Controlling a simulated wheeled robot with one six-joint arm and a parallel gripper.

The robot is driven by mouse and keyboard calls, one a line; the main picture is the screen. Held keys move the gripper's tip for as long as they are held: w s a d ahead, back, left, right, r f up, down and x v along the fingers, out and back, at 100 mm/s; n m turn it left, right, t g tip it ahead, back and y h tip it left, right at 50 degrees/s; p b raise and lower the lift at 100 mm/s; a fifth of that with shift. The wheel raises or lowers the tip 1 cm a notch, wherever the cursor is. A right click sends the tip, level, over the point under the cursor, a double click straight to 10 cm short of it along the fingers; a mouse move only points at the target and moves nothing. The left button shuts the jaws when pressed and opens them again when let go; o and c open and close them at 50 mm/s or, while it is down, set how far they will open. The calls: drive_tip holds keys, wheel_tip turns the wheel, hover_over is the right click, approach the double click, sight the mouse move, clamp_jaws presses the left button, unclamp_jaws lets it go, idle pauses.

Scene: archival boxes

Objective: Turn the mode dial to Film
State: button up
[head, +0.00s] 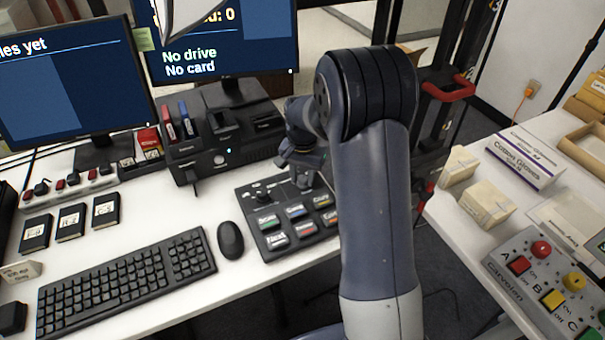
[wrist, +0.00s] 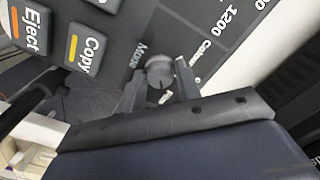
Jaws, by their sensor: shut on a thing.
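The mode dial (wrist: 159,68) is a small grey round knob on the dark control panel (wrist: 178,22), with the word Mode printed beside it. My gripper (wrist: 157,78) has one finger on each side of the knob and is shut on it. A label that seems to read Colour stands to the right of the knob. Another small label below it is partly hidden, and I cannot read Film. In the head view the panel (head: 247,196) lies on the white desk, and my gripper (head: 304,172) is over its back right part, hiding the dial.
Panel keys, including Eject (wrist: 28,25) and Copy (wrist: 86,47), lie close by. A mouse (head: 230,240) and keyboard (head: 130,277) are left of the panel. A black dock unit (head: 222,150) and monitors (head: 230,45) stand behind. A second table with boxes is at right.

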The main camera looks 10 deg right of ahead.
sight(302, 178)
drive_tip(key=shift+m, duration=0.8)
drive_tip(key=o, duration=1)
drive_tip(key=shift+r, duration=0.1)
wheel_tip(302, 178, up, 11)
drive_tip(key=shift+f+p, duration=0.2)
drive_tip(key=shift+p, duration=0.25)
